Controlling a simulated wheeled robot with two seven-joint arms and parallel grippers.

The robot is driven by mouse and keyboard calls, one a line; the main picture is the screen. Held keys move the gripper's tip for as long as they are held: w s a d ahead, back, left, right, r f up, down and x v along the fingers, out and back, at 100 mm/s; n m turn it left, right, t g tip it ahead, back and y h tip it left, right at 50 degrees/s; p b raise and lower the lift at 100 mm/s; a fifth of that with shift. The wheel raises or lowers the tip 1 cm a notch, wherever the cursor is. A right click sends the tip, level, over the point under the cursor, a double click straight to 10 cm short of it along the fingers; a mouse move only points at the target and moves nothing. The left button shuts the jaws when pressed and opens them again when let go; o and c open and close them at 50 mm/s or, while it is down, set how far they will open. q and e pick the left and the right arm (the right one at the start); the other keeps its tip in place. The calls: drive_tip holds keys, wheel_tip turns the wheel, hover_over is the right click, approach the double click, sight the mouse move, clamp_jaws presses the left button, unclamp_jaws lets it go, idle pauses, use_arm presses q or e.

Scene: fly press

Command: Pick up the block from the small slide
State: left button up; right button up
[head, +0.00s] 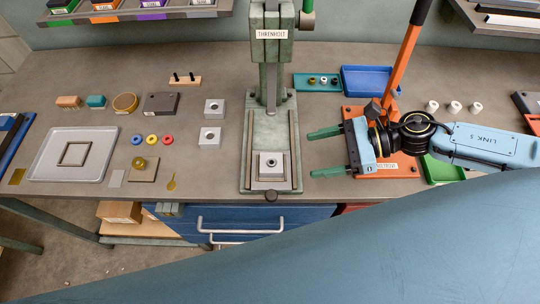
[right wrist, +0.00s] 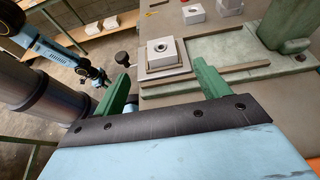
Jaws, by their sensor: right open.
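The block (head: 271,163) is a pale grey square piece with a round hole in its top. It sits on the small slide (head: 271,185), a light plate at the front of the green press bed. It also shows in the right wrist view (right wrist: 162,54), on the slide (right wrist: 165,73). My right gripper (head: 310,155) is open and empty, to the right of the press, its green fingers pointing left toward the block. In the right wrist view the block is beyond and between the fingertips (right wrist: 160,72), apart from them.
The green press column (head: 270,85) rises behind the block. Two similar blocks (head: 213,107) lie left of the press. An orange machine (head: 385,167) with a tall lever stands behind my right gripper. A blue tray (head: 370,80) lies farther back. A round knob (right wrist: 121,58) sticks out at the slide's front.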

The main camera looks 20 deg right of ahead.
sight(272, 162)
drive_tip(key=x, duration=0.3)
drive_tip(key=shift+w+a+r+p, duration=0.1)
drive_tip(key=shift+w+a+p, duration=0.05)
drive_tip(key=shift+a+p, duration=0.15)
drive_tip(key=p+x, duration=0.1)
drive_tip(key=x, duration=0.1)
drive_tip(key=shift+w+a+f, duration=0.1)
drive_tip(key=shift+a+f, duration=0.1)
drive_tip(key=shift+a, duration=0.1)
drive_tip(key=p+x, duration=0.1)
drive_tip(key=x, duration=0.2)
drive_tip(key=shift+w+f, duration=0.1)
drive_tip(key=shift+f, duration=0.05)
drive_tip(key=shift+a+f, duration=0.15)
drive_tip(key=c, duration=1.1)
use_arm(q)
wheel_tip(272, 162, up, 3)
drive_tip(key=shift+s+f, duration=0.1)
drive_tip(key=shift+s, duration=0.05)
use_arm(e)
drive_tip(key=shift+c, duration=0.4)
